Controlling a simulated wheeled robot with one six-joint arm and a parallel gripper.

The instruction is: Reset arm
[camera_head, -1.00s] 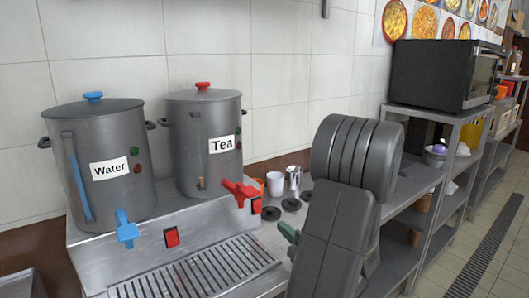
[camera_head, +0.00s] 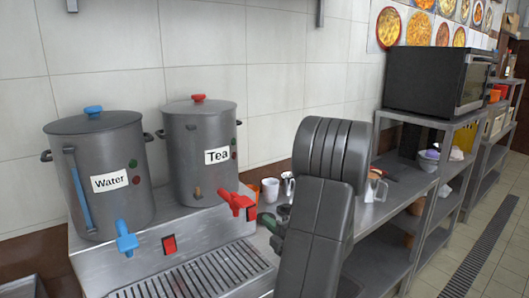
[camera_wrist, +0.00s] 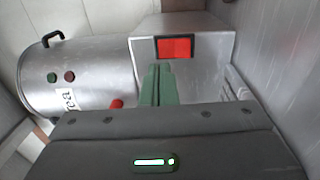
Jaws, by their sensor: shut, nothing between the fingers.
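My arm hides part of the counter.
White cups (camera_head: 270,188) stand behind the gripper near the wall. A mug (camera_head: 375,187) stands right of my arm on a steel shelf. A black oven (camera_head: 430,80) sits on the shelf unit farther right. Floor is clear at the far right.

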